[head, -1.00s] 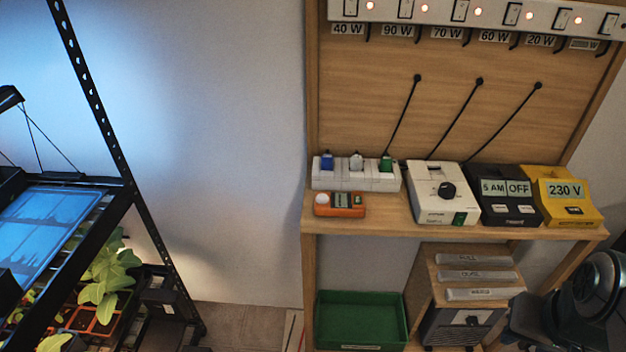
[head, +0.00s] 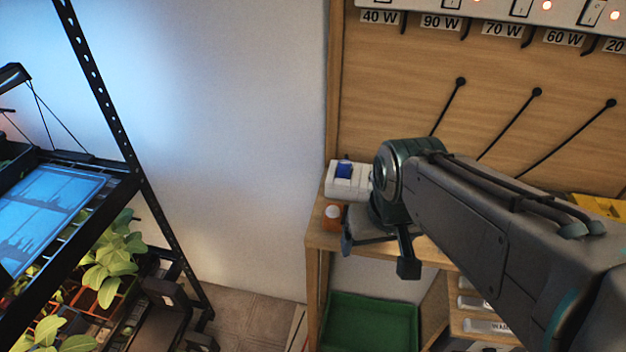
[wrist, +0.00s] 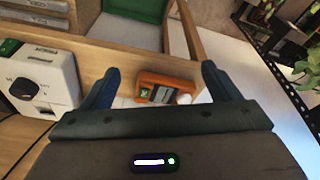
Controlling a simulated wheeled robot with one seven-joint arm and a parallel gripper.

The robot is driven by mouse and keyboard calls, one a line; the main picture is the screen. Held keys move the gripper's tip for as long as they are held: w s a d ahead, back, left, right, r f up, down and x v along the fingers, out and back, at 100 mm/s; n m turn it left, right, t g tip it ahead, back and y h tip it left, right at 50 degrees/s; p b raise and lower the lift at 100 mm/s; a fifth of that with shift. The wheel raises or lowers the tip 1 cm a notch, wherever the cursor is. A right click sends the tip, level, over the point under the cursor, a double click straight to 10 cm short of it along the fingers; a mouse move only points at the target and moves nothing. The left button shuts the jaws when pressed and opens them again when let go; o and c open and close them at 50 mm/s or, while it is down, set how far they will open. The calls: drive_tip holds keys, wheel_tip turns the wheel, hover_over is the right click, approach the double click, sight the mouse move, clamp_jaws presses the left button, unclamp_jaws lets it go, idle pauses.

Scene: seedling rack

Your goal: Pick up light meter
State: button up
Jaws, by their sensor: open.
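The light meter is an orange handheld box with a small display and a white round dome. In the wrist view the light meter (wrist: 162,90) lies on the wooden shelf, between and beyond my two fingertips and apart from them. In the head view only the left end of the light meter (head: 333,214) with its white dome shows; my arm hides the rest. My gripper (wrist: 162,82) is open and empty, its fingers pointing toward the meter. In the head view my gripper (head: 377,262) hangs over the shelf's front edge area.
A white box with a black dial (wrist: 45,82) stands at the left in the wrist view. A green crate (head: 370,322) is below the shelf (head: 318,240). A plant rack (head: 110,110) stands left.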

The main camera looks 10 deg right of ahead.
drive_tip(key=w+a+r+n+g+h+b, duration=0.2)
drive_tip(key=w+a+n, duration=0.1)
drive_tip(key=w+n, duration=0.45)
drive_tip(key=w+a+r+n+g+h+b, duration=0.1)
drive_tip(key=w+a+r+n+g+h, duration=0.15)
drive_tip(key=w+n, duration=0.45)
drive_tip(key=shift+m+t, duration=0.25)
drive_tip(key=x, duration=0.4)
drive_tip(key=w+x, duration=0.1)
drive_tip(key=x, duration=0.9)
drive_tip(key=shift+w+a+f+b, duration=0.2)
drive_tip(key=shift+a+f+b, duration=0.05)
drive_tip(key=shift+a+b, duration=0.1)
drive_tip(key=c, duration=1.2)
drive_tip(key=shift+r, duration=0.1)
